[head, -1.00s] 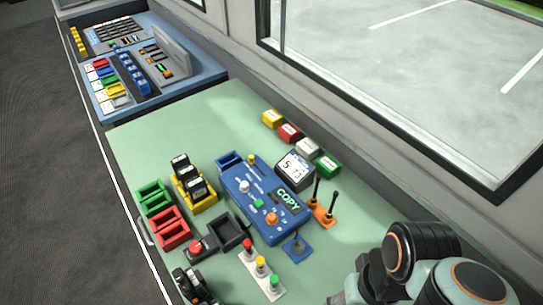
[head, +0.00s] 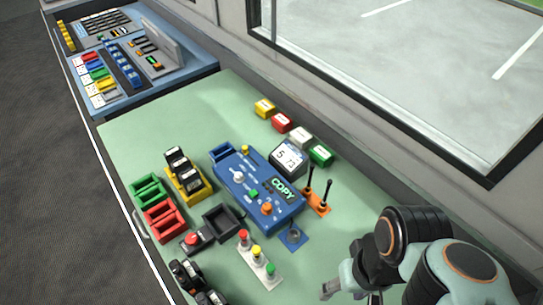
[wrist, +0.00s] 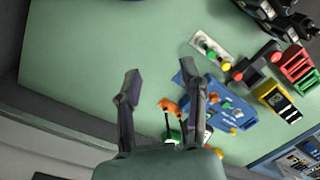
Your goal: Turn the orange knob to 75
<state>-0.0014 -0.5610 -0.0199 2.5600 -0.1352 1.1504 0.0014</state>
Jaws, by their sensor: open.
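The orange knob (head: 266,208) sits on the lower part of the blue console (head: 232,186), near its front right end, below a dark panel reading COPY (head: 284,188). The console also shows in the wrist view (wrist: 238,118), where I cannot clearly make out the knob's markings. My gripper (wrist: 162,82) is open and empty, its two fingers apart above the green table. In the head view only part of my gripper (head: 331,288) shows, low and right of the console, apart from the knob.
An orange base with two black levers (head: 319,200) and a blue plate with a ring (head: 293,236) stand beside the console. A white strip with coloured buttons (head: 258,258) lies in front. A display block (head: 289,156) and coloured blocks stand behind.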

